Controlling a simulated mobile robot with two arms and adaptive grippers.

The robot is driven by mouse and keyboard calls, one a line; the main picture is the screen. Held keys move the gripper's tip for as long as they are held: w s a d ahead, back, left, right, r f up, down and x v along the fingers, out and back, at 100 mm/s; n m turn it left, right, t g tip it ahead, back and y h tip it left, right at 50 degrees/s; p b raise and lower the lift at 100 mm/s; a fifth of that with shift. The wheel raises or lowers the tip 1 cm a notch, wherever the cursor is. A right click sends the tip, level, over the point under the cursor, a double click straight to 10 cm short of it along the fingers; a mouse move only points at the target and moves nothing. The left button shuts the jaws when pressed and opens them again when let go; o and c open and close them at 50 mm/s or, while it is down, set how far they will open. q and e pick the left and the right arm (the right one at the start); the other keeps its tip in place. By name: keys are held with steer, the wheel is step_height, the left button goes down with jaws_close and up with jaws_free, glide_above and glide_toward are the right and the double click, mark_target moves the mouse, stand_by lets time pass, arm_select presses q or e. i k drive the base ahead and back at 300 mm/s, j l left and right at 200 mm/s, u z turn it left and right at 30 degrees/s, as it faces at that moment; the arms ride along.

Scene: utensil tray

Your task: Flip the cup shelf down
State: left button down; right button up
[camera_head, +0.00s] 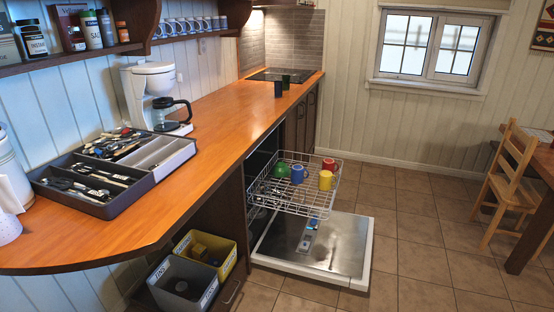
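The dishwasher under the counter is open, with its door (343,250) lying flat above the floor. Its wire upper rack (292,208) is pulled out over the door. A green cup (281,170), a blue cup (297,174), a yellow cup (326,180) and a red cup (329,164) are in the rack. I cannot make out the cup shelf apart from the rack's wires, nor tell whether it is up or down. Neither of my grippers is in view.
The wooden counter (220,110) holds a dark utensil tray (100,209) and a coffee maker (150,85). A grey bin (185,287) and a yellow bin (228,262) stand below it. Tiled floor (420,240) is clear right of the door; a chair (507,185) stands beyond.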

mark_target(280, 192)
steer(key=i+z, duration=0.2)
steer(key=i, duration=0.25)
steer(key=i+j+z, duration=0.25)
steer(key=i, duration=0.15)
steer(key=i+j+z, duration=0.2)
steer(key=i, duration=0.25)
